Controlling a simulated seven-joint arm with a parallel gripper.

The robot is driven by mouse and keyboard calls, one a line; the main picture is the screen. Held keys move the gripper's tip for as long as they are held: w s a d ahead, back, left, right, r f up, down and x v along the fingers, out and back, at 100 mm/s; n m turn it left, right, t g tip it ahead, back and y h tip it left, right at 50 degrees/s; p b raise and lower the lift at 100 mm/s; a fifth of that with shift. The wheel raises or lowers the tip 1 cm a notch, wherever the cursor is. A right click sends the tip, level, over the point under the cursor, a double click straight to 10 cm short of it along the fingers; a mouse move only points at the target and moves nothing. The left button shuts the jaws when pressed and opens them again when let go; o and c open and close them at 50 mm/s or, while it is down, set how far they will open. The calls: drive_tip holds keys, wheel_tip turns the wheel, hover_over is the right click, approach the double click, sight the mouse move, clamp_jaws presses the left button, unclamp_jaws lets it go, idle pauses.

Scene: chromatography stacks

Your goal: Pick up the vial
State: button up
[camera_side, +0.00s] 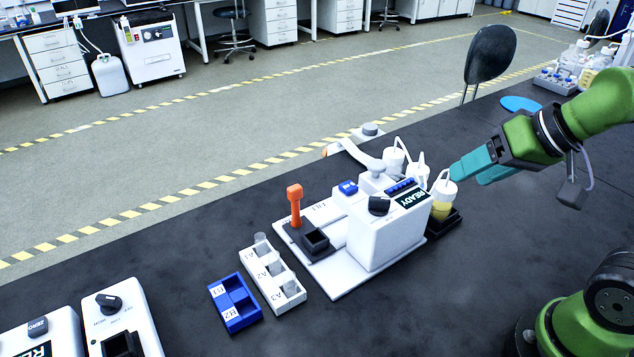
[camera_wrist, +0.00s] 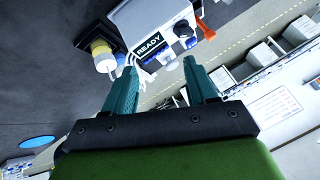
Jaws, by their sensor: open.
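A white rack (camera_side: 272,277) labelled A1, A2 and A3 stands on the dark bench, left of the white READY machine. A small clear vial (camera_side: 260,241) stands upright at the A1 end, and similar small clear shapes show at the other slots. Their details are too small to tell. My gripper (camera_side: 468,172) has teal fingers and is in the air right of the machine, well away from the rack. In the wrist view my gripper (camera_wrist: 160,68) is open with nothing between the fingers. The rack and vial cannot be made out in that view.
The white READY machine (camera_side: 385,235) with an orange-handled lever (camera_side: 294,200) stands between my gripper and the rack. White-capped bottles (camera_side: 442,196), one with yellow liquid, stand beside it. A blue B1/B2 rack (camera_side: 236,303) sits left of the white rack.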

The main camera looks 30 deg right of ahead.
drive_tip(key=m+g+h, duration=0.2)
drive_tip(key=m+g, duration=0.2)
drive_tip(key=g, duration=0.3)
hover_over(274, 254)
wheel_tip(274, 254, down, 5)
wheel_tip(274, 254, down, 17)
drive_tip(key=shift+r, duration=0.2)
drive_tip(key=shift+c, duration=0.3)
